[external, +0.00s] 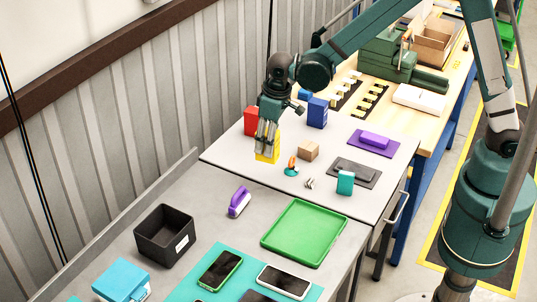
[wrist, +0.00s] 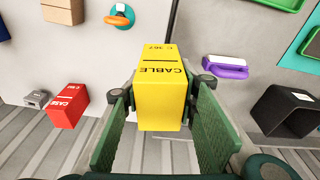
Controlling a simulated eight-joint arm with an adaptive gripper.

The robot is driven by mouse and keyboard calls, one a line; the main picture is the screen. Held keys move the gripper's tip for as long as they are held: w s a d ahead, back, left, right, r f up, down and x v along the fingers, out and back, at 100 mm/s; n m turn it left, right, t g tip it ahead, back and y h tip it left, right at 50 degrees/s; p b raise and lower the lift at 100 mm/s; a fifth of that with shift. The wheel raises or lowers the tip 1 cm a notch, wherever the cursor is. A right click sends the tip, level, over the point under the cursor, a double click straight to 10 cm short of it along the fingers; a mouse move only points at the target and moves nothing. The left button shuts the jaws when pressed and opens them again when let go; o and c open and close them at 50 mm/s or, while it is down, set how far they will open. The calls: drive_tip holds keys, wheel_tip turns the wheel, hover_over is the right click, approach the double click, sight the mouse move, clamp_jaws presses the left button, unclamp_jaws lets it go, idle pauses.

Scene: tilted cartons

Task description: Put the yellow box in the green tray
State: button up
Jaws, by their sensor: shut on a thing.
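The yellow box (external: 268,155), marked CABLE, is between the fingers of my gripper (external: 267,140) at the back left of the light tabletop in the external view. In the wrist view my gripper (wrist: 160,95) has a green finger on each side of the yellow box (wrist: 163,80) and is shut on it. I cannot tell whether the box's underside touches the table. The green tray (external: 304,232) lies empty on the nearer grey table, to the front right of the box; its edge also shows at the top right of the wrist view (wrist: 272,3).
A red box (external: 250,121) and a blue box (external: 317,112) stand behind the gripper. A brown box (external: 308,151), an orange-and-teal item (external: 291,166) and a teal box (external: 345,183) stand to the right. A purple-and-white item (external: 239,202) and a black bin (external: 165,233) are left of the tray.

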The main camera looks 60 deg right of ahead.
drive_tip(key=s+a+n+y+b, duration=0.1)
drive_tip(key=s+a+n, duration=0.6)
drive_tip(key=s+a, duration=1)
drive_tip(key=shift+s+a+r+b, duration=0.15)
drive_tip(key=shift+s+a+b, duration=0.15)
drive_tip(key=shift+s, duration=1.55)
drive_tip(key=shift+f, duration=2.9)
drive_tip(key=shift+f, duration=0.1)
drive_tip(key=shift+f, duration=2)
drive_tip(key=shift+f, duration=0.15)
